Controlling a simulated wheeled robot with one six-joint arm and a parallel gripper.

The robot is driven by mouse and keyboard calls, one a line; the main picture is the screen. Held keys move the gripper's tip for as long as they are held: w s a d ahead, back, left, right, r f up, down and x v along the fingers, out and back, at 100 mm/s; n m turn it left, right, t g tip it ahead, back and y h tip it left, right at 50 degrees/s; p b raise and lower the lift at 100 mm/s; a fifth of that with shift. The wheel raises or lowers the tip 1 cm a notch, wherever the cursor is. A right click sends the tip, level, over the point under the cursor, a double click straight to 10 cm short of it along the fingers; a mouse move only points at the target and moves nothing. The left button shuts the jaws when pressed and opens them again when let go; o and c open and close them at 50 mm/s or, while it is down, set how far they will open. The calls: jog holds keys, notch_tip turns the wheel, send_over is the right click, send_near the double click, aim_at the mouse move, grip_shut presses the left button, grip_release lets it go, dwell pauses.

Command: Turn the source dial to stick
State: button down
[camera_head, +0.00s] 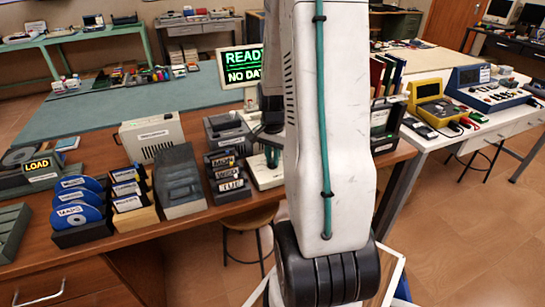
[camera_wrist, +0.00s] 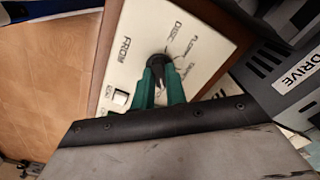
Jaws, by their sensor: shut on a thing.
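The source dial (camera_wrist: 159,60) is a small dark knob on a white panel (camera_wrist: 134,50) in the wrist view. Printed labels stand around it; "FROM", "DISC" and "FLOPPY" can be read, and the others are too blurred. My gripper (camera_wrist: 160,76) has green fingers shut on the knob, and they hide much of it. I cannot tell which label the dial points at. In the head view the white panel (camera_head: 265,178) sits on the wooden desk, partly behind my arm, and the dial is hidden there.
A small rocker switch (camera_wrist: 121,98) is on the panel left of my fingers. A grey drive unit (camera_wrist: 285,80) stands close on the right. In the head view, day-labelled holders (camera_head: 228,176) stand left of the panel, and a monitor (camera_head: 241,69) reads "READY NO DAT".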

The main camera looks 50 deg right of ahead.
aim_at(272, 160)
jog(key=shift+m, duration=0.8)
jog(key=c, duration=1.4)
grip_release()
jog(key=shift+c, duration=0.2)
notch_tip(272, 160, up, 8)
jog(key=shift+f, duration=0.1)
